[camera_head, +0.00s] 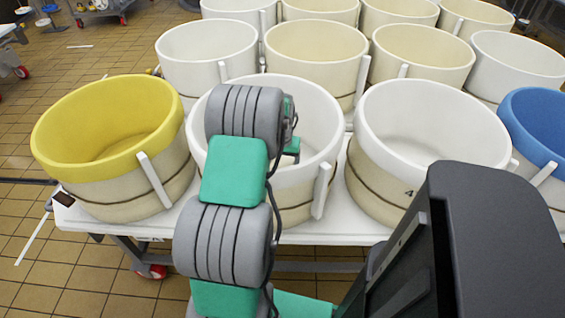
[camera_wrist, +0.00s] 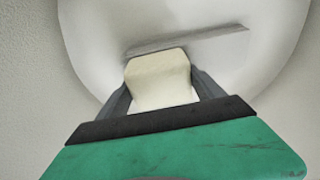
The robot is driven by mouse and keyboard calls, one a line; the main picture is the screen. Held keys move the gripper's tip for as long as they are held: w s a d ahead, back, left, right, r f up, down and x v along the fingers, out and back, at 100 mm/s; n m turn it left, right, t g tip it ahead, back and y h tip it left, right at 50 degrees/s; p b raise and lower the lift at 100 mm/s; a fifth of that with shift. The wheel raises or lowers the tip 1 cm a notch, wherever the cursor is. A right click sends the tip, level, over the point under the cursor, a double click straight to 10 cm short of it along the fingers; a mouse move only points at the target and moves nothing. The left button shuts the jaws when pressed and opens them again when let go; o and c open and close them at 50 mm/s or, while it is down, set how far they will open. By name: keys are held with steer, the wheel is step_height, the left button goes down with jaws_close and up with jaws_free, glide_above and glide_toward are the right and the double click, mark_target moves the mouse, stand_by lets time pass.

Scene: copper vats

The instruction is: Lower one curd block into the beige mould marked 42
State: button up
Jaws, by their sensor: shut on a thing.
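My gripper (camera_wrist: 160,90) is shut on a pale cream curd block (camera_wrist: 158,80) in the wrist view, with a finger on each side. A white curved surface and a pale flat strip lie behind the block. In the head view my arm reaches over a front-row mould with a white rim (camera_head: 330,108), and the fingers and block are hidden. To its right is a beige-bodied mould with a pale rim (camera_head: 375,180). It bears a dark mark beginning with 4; the rest is hidden behind a dark part of mine. No full 42 is readable.
A yellow-rimmed mould (camera_head: 60,150) stands at front left and a blue-rimmed one (camera_head: 545,145) at right. Several white and beige moulds fill the rows behind. The moulds stand close together on a white wheeled table (camera_head: 110,222). Tiled floor (camera_head: 50,250) is open at left.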

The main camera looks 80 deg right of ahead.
steer(key=o, duration=1.8)
